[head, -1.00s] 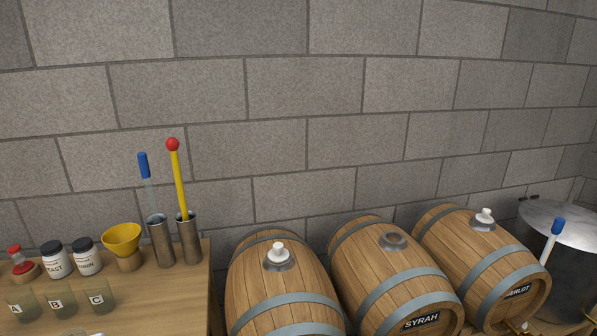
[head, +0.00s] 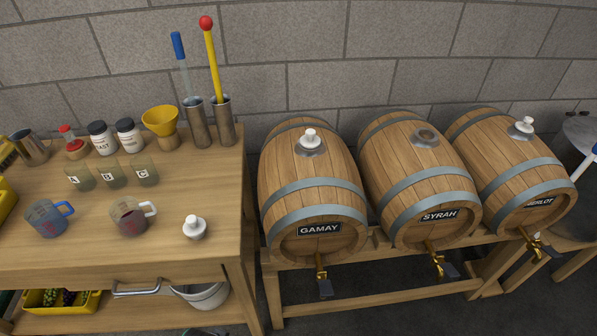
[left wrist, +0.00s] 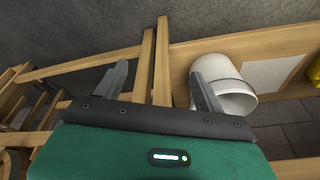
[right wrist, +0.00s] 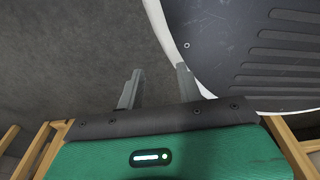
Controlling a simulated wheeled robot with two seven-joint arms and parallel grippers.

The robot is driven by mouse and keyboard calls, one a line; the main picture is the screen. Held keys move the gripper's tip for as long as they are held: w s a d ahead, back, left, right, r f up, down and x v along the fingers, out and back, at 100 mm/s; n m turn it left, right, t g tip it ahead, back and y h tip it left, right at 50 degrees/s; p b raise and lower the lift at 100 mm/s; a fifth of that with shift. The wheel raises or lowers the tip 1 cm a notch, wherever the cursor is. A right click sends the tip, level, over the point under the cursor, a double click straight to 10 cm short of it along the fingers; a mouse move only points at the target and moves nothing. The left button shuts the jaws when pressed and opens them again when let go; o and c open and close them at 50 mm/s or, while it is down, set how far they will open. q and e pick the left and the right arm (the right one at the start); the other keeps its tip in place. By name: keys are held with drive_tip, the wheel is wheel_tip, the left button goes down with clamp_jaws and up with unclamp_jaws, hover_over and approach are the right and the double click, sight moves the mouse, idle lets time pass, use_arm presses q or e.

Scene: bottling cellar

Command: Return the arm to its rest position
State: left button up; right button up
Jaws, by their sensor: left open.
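Neither of my arms shows in the head view. In the left wrist view my left gripper (left wrist: 160,88) is open, with its two fingers wide apart and nothing held between them. Wooden framing and a white bucket (left wrist: 222,80) lie beyond its fingers; the bucket shows past the right finger. Nothing is held there.
A wooden workbench (head: 215,170) at left carries two measuring cups, jars, a yellow funnel (head: 160,121) and a white bung (head: 193,228). Barrels marked GAMAY (head: 305,180), SYRAH (head: 415,170) and MERLOT (head: 510,155) lie on a wooden rack to the right.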

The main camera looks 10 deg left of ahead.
use_arm(q)
drive_tip(key=s+f+p, duration=0.1)
drive_tip(key=s+f, duration=0.2)
drive_tip(key=f, duration=0.4)
drive_tip(key=s+a+f+g+p, duration=0.1)
drive_tip(key=s+f, duration=0.1)
drive_tip(key=f, duration=0.4)
drive_tip(key=s+f+p, duration=0.1)
drive_tip(key=s+f, duration=0.2)
drive_tip(key=f, duration=0.4)
drive_tip(key=s+a+f, duration=0.1)
drive_tip(key=s+f, duration=0.3)
drive_tip(key=s, duration=0.3)
drive_tip(key=s+a+f+p, duration=0.1)
drive_tip(key=s+a+f, duration=0.1)
drive_tip(key=s+f, duration=0.2)
drive_tip(key=s, duration=0.3)
drive_tip(key=shift+f+g, duration=0.2)
drive_tip(key=shift+g, duration=0.2)
use_arm(e)
drive_tip(key=s+d+r, duration=0.1)
drive_tip(key=s, duration=0.6)
drive_tip(key=shift+s+r+g, duration=0.2)
drive_tip(key=shift+s+g, duration=0.1)
drive_tip(key=shift+g, duration=0.1)
use_arm(q)
drive_tip(key=shift+d, duration=0.1)
use_arm(e)
drive_tip(key=shift+w+a, duration=0.1)
drive_tip(key=shift+a, duration=0.1)
